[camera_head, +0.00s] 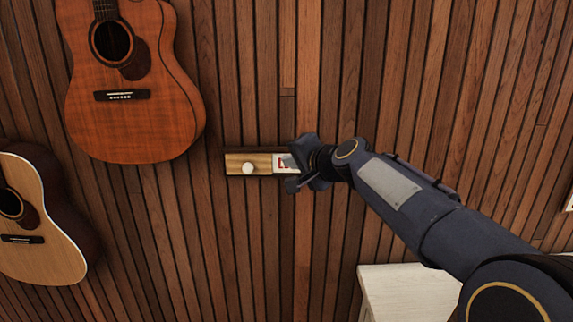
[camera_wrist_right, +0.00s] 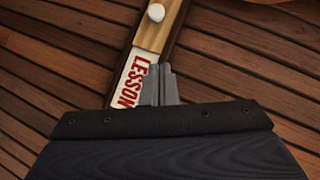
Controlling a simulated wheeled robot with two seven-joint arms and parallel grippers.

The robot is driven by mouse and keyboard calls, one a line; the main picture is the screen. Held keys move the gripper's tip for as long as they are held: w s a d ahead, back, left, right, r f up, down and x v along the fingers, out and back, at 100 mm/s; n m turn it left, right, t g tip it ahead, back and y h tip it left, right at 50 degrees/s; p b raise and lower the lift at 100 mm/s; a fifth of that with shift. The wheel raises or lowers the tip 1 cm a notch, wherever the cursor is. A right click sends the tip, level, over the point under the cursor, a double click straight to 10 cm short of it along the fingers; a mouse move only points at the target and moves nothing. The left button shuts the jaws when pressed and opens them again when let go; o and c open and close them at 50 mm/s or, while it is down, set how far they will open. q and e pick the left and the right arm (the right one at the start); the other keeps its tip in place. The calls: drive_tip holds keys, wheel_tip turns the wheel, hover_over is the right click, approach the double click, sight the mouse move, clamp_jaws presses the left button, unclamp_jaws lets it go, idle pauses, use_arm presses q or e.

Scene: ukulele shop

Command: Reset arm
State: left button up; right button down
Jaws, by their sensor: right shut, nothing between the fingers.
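My right arm reaches in from the right in the head view. Its gripper (camera_head: 290,163) is at the right part of a small wall plaque (camera_head: 236,163) and covers its right end. In the right wrist view the gripper's fingers (camera_wrist_right: 158,82) are together with nothing between them, in front of the plaque (camera_wrist_right: 151,38). The plaque has a wooden part with a round white knob (camera_head: 249,168) and a white part with red letters reading "LESSON" (camera_wrist_right: 134,80). I cannot tell whether the fingers touch the plaque. My left gripper is not in view.
An orange-brown guitar (camera_head: 150,115) hangs on the slatted wood wall (camera_head: 235,250) at the upper left. A paler guitar (camera_head: 45,255) hangs at the lower left. A white cabinet top (camera_head: 405,290) stands below my right arm. The wall below the plaque is clear.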

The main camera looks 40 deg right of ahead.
drive_tip(key=shift+d, duration=0.1)
idle(0.4)
drive_tip(key=s+a+f+n+g+y, duration=0.25)
drive_tip(key=s+a+f, duration=0.2)
drive_tip(key=a, duration=0.25)
drive_tip(key=s+a+f+n+g+y, duration=0.1)
drive_tip(key=s+a+f+n, duration=0.35)
drive_tip(key=a, duration=0.35)
drive_tip(key=s+a+f+n+g+y, duration=0.2)
drive_tip(key=s+a+f+n+g, duration=0.3)
drive_tip(key=s+f, duration=0.9)
drive_tip(key=s+a+n, duration=0.1)
drive_tip(key=a, duration=0.2)
drive_tip(key=shift+a+f+n, duration=0.35)
drive_tip(key=shift+n, duration=0.05)
drive_tip(key=shift+s, duration=0.1)
